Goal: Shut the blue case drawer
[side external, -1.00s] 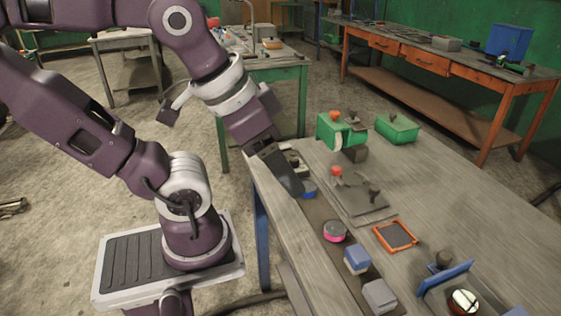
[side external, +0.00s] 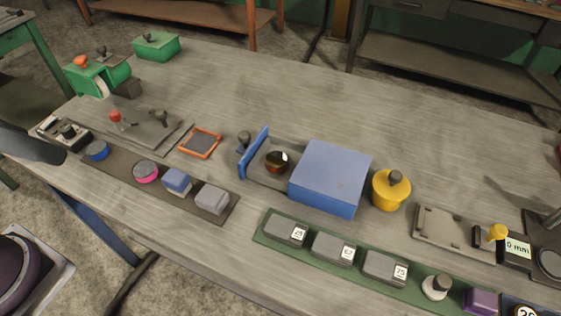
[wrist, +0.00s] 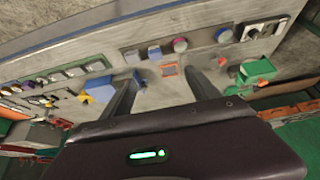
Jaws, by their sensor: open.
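The blue case (side external: 330,178) sits on the grey workbench. Its drawer (side external: 257,177) is pulled out to the left, with an upright blue front panel (side external: 253,153) and a dark knob (side external: 243,141). A brown round item (side external: 276,161) lies in the drawer. In the wrist view the blue case (wrist: 101,91) is left of my gripper (wrist: 163,82), partly hidden by the left finger. My gripper's fingers are apart, with nothing seen between them.
An orange-framed pad (side external: 200,143) lies left of the drawer. A dark strip (side external: 125,178) with several small items runs along the front edge. A yellow pot (side external: 391,190) stands right of the case. A green tray (side external: 320,255) of grey blocks lies in front.

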